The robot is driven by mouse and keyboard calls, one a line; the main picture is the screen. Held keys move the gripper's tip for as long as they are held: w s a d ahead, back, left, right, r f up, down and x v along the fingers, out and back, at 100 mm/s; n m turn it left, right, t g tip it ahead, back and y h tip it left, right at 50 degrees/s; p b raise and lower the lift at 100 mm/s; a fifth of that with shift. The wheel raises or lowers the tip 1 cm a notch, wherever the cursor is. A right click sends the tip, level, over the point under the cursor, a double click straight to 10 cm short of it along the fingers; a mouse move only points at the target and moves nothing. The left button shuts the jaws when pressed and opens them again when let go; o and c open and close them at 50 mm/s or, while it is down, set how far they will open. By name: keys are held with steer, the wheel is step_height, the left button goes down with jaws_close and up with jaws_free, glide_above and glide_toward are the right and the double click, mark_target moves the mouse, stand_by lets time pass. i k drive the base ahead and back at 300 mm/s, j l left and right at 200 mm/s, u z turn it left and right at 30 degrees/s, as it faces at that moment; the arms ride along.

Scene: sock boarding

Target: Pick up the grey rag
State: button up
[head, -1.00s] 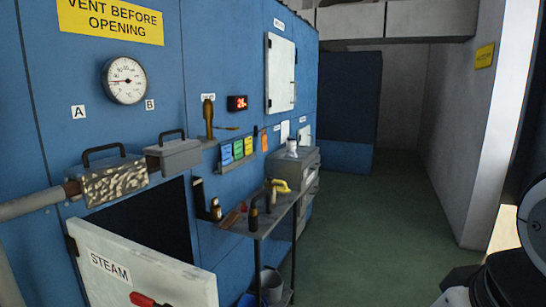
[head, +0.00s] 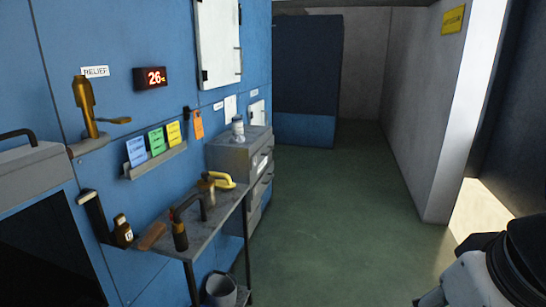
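I cannot make out a grey rag in this view. A narrow grey side table (head: 220,222) stands against the blue machine and carries several small items. A grey bucket (head: 222,291) stands under it, and its contents are too dark to tell. Part of my arm shows at the lower right, but my gripper's fingers are not in view.
On the table are a dark-handled tool (head: 180,236), a brown block (head: 152,237) and a yellow-handled item (head: 223,180). A grey drawer cabinet (head: 238,155) stands behind it. The green floor (head: 330,220) is clear to the right, up to a white wall (head: 425,120).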

mark_target(237, 138)
steer(key=i+l, duration=0.1)
steer(key=i, duration=0.85)
steer(key=i+l, duration=0.15)
steer(key=i, duration=0.75)
steer(key=i+l+u, duration=0.15)
steer(key=i+u, duration=0.3)
steer(key=i+l+u, duration=1.1)
steer(key=l+u, duration=0.2)
